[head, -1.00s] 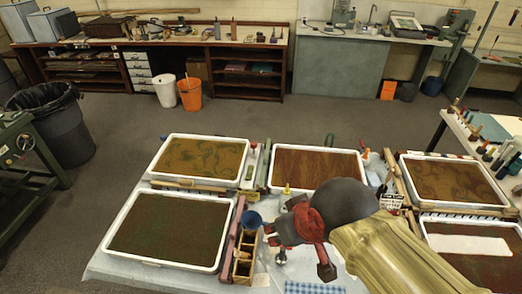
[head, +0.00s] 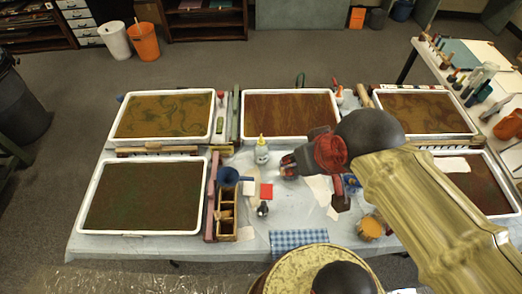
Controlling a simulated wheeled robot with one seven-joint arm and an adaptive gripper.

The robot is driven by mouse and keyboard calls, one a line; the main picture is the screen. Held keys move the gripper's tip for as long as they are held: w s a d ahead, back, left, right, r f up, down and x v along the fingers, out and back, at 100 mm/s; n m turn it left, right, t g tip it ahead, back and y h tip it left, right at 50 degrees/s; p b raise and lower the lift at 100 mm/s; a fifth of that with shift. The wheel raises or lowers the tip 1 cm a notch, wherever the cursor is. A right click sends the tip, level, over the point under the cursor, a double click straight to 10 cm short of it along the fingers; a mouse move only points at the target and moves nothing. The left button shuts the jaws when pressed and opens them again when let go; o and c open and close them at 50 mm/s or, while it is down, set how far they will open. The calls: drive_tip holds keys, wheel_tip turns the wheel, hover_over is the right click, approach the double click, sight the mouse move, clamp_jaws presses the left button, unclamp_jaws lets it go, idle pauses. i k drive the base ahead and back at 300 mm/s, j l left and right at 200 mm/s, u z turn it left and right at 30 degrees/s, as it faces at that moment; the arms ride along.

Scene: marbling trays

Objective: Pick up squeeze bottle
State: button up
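A small squeeze bottle (head: 262,154) with a pale body and a yellow tip stands upright on the covered table, in the gap just below the middle tray. My gripper (head: 314,181) is to the right of the bottle in the picture.
White trays of marbled liquid surround the gap: upper left (head: 118,134), middle (head: 246,133), lower left (head: 84,228). An orange-yellow jar (head: 370,228) stands at right.

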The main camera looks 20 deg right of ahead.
sight(261, 153)
drive_tip(key=l+z, duration=0.2)
drive_tip(key=z, duration=1.8)
drive_tip(key=k+j+u, duration=0.1)
drive_tip(key=u, duration=1.9)
drive_tip(key=z, duration=1.15)
drive_tip(key=k+j+z, duration=0.5)
drive_tip(key=j+z, duration=0.15)
drive_tip(key=j, duration=0.2)
drive_tip(key=k+j+z, duration=0.35)
drive_tip(key=k+j, duration=0.1)
